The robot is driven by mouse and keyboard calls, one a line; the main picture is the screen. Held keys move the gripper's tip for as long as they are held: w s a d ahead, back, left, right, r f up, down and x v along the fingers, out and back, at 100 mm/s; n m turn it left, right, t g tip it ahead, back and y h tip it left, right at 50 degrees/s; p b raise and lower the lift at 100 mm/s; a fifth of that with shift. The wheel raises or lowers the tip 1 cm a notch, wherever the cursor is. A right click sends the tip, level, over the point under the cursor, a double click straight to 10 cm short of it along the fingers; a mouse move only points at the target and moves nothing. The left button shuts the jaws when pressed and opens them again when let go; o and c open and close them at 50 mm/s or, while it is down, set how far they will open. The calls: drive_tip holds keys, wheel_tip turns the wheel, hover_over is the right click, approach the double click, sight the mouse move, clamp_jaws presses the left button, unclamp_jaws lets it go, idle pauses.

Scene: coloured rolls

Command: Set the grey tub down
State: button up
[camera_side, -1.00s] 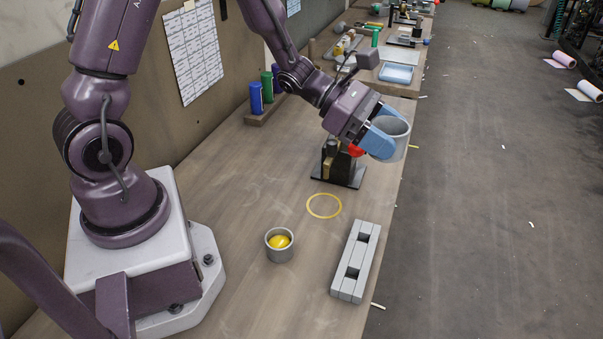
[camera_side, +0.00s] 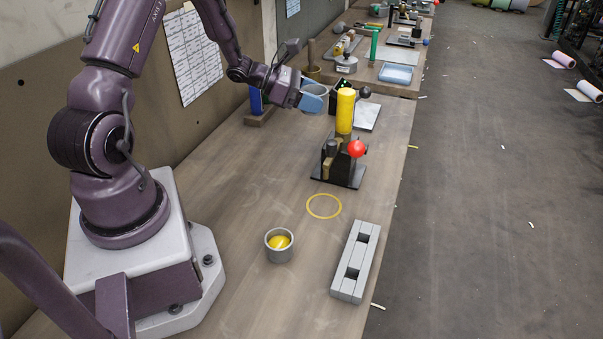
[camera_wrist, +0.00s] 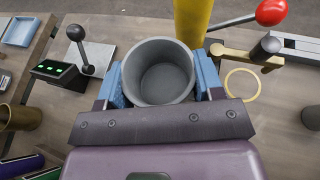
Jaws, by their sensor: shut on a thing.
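My gripper (camera_side: 312,99) is shut on the grey tub (camera_side: 316,89), its blue fingers on either side. In the wrist view the gripper (camera_wrist: 158,82) has the tub (camera_wrist: 158,84) between its fingers, and the tub's inside looks empty. The tub looks roughly upright, held toward the back of the bench, left of a yellow roll (camera_side: 346,112). The gripper partly hides the tub in the side view, and I cannot tell how far its base is above the bench.
The yellow roll stands at a black fixture with a red knob (camera_side: 356,148). A lever device with a green display (camera_wrist: 52,70) and a brass cup (camera_wrist: 16,118) are near the tub. A yellow ring (camera_side: 324,206), a smaller grey cup (camera_side: 279,254) and a grey slotted block (camera_side: 346,283) lie in front.

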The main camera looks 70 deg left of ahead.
hover_over(301, 173)
wheel_tip(301, 173, down, 7)
wheel_tip(301, 173, down, 4)
drive_tip(key=shift+s+d+r+n+y, duration=0.1)
drive_tip(key=shift+s+n+y, duration=0.05)
drive_tip(key=shift+n+y, duration=0.25)
drive_tip(key=shift+t, duration=0.3)
drive_tip(key=shift+f, duration=2.05)
drive_tip(key=o, duration=0.5)
drive_tip(key=shift+f, duration=0.15)
drive_tip(key=o, duration=0.5)
drive_tip(key=shift+c, duration=0.2)
